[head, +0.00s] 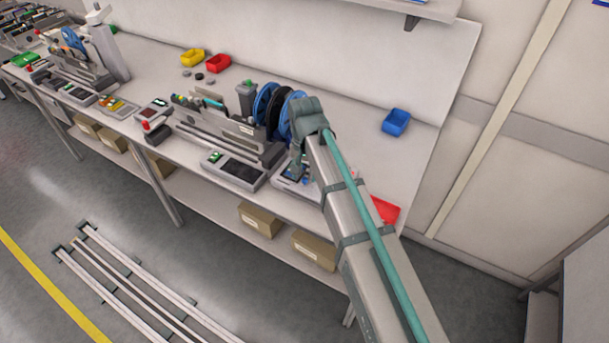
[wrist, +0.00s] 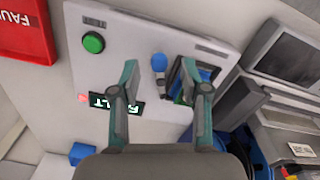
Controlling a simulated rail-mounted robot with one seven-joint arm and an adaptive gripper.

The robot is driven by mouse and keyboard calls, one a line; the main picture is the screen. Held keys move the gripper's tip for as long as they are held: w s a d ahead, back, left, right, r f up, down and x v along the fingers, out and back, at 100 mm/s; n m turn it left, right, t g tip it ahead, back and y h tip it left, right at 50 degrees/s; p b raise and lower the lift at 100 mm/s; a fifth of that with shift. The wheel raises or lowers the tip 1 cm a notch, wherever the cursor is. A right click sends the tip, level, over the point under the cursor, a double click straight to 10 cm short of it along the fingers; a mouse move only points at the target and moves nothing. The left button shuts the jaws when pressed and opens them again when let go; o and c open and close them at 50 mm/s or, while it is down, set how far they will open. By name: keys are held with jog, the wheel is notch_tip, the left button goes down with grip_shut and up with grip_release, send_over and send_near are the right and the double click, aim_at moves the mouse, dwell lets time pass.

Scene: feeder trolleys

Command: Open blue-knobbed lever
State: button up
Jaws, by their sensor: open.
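The blue-knobbed lever (wrist: 159,64) stands on a pale control panel (wrist: 135,38) in the wrist view; its blue knob is up and a short grey stem runs down from it. My gripper (wrist: 158,68) is open, with one fingertip to the left of the knob and the other to the right. I cannot tell whether the fingers reach the knob's depth; neither visibly touches it. In the head view my gripper (head: 297,166) is over the panel (head: 284,184), and my arm hides most of the panel and the lever.
The panel has a green button (wrist: 93,43), a partly hidden display (wrist: 103,103) and a dark-framed opening (wrist: 178,82) close right of the lever. A red bin (wrist: 25,30) lies beyond the panel's left edge. Reels (head: 264,103) and a blue bin (head: 396,122) stand behind on the bench.

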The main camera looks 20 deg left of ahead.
aim_at(305, 178)
notch_tip(305, 178, up, 10)
jog(key=shift+r, duration=0.25)
dwell(0.4)
